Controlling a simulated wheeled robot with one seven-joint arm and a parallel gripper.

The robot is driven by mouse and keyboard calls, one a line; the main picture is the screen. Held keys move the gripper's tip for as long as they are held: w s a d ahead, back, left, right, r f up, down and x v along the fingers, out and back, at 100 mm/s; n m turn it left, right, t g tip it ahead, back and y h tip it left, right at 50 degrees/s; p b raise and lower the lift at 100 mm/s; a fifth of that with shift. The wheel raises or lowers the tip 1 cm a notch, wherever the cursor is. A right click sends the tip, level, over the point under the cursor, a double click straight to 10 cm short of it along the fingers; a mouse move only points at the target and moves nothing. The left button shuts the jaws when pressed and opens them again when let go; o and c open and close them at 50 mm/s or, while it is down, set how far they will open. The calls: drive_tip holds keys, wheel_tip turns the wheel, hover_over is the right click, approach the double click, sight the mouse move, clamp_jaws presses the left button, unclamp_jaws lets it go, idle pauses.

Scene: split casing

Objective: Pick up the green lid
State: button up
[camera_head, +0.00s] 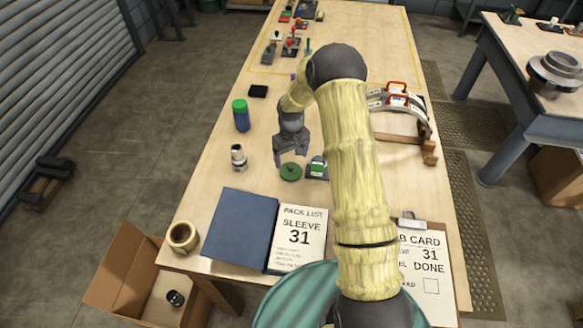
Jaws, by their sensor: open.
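A round green lid (291,172) with a small knob lies flat on the wooden table, near the middle of the view. My gripper (291,155) hangs just above and behind it, fingers pointing down and spread apart, with nothing visible between them. The fingertips look close to the lid's far edge; I cannot tell the exact height gap. A blue jar (241,121) with its own green cap stands to the left, behind the lid.
A small dark block with a green-and-white top (317,168) sits close right of the lid. A silver-and-black cylinder (238,157) stands left. A blue binder (240,228) and pack list (299,238) lie in front. Arched metal parts (402,103) stand right, behind my arm.

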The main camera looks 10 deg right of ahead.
sight(291, 166)
drive_tip(key=shift+w+a+f, duration=0.1)
drive_tip(key=shift+w+f, duration=0.05)
drive_tip(key=shift+f, duration=0.25)
drive_tip(key=shift+s+f+p, duration=0.25)
drive_tip(key=shift+f+p, duration=0.15)
drive_tip(key=shift+p, duration=0.2)
wheel_tip(291, 166, down, 3)
drive_tip(key=shift+s+p, duration=0.1)
drive_tip(key=shift+p, duration=0.85)
drive_tip(key=shift+f, duration=0.65)
drive_tip(key=c, duration=0.7)
